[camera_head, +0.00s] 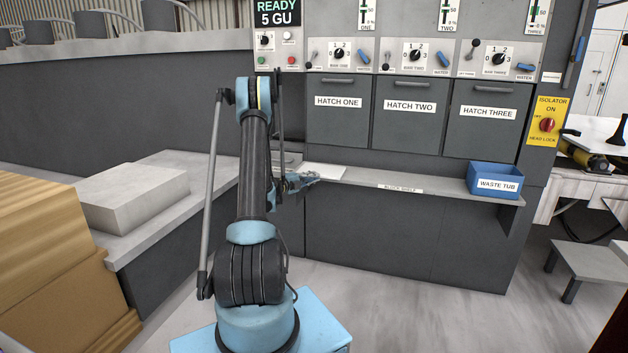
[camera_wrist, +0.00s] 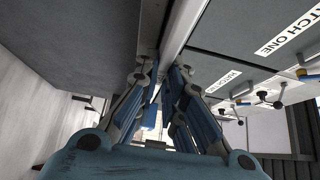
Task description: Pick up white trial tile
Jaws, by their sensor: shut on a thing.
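The white trial tile (camera_head: 326,171) is a thin, flat, pale slab at the left end of the block shelf, below hatch one. My gripper (camera_head: 303,180) reaches in from the left and is shut on the tile's near left edge. The tile lies level with the shelf top; I cannot tell whether it touches the shelf. In the wrist view my gripper (camera_wrist: 161,72) shows its blue fingers close together against a pale edge-on strip. The fingers hide the exact contact there.
The block shelf (camera_head: 435,192) runs right, clear up to the blue waste tub (camera_head: 494,180). Hatch one (camera_head: 338,117), hatch two and hatch three are shut above it. A pale stone block (camera_head: 132,195) rests on a ledge at left. An isolator switch (camera_head: 547,123) is at right.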

